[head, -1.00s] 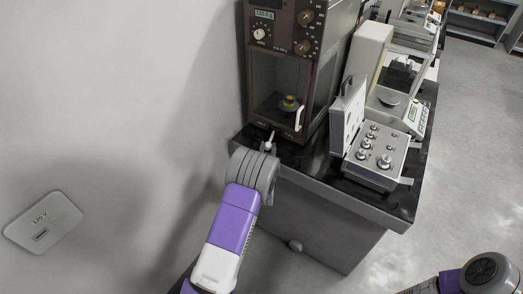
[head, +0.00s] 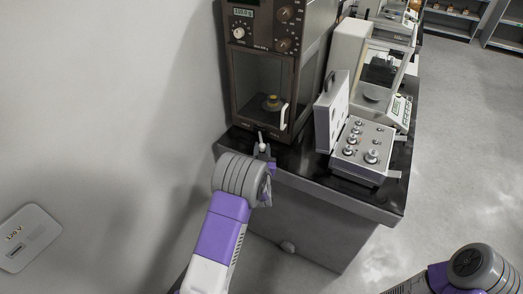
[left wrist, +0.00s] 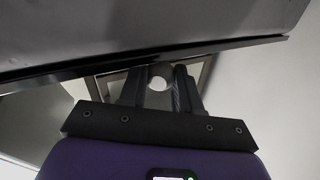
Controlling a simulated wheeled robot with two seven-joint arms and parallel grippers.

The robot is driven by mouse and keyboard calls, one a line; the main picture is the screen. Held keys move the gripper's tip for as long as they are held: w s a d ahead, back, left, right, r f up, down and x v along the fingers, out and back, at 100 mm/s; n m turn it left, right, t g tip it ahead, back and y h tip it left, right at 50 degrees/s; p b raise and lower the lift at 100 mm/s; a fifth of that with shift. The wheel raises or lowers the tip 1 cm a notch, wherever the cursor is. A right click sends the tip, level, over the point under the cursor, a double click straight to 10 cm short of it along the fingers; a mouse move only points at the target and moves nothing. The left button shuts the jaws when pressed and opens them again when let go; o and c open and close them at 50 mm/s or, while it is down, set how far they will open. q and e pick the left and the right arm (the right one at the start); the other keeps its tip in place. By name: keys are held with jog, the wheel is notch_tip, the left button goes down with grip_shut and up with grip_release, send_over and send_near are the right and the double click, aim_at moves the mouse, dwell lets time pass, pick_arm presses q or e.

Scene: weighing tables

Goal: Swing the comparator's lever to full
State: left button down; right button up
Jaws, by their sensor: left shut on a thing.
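The comparator (head: 243,100) is the tall brown cabinet with dials, a small display and a glass door, standing on the dark table top. Its lever (head: 262,137) sticks out low at the front, below the door. My left gripper (head: 263,151) is at the lever's end, shut on it. In the left wrist view the lever's pale round knob (left wrist: 160,78) sits between the two dark fingers (left wrist: 159,93). The fingers hide part of the lever. A brass-coloured weight (head: 272,102) shows behind the glass. My right arm shows at the lower right, but its gripper is not visible.
An open weight case (head: 359,150) with several metal knobbed weights stands right of the comparator. A balance (head: 384,105) is behind it. The table's front edge (head: 330,205) is below my gripper. A pale wall is close on the left.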

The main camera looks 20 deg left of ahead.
pick_arm(q)
jog(key=c, duration=0.7)
grip_release()
jog(key=shift+w+d, duration=0.1)
jog(key=shift+d, duration=0.05)
jog(key=shift+c, duration=0.2)
jog(key=shift+s, duration=0.45)
jog(key=p+v, duration=0.1)
jog(key=v, duration=0.5)
jog(key=shift+s+d, duration=0.25)
jog(key=shift+s, duration=0.1)
jog(key=shift+f, duration=0.1)
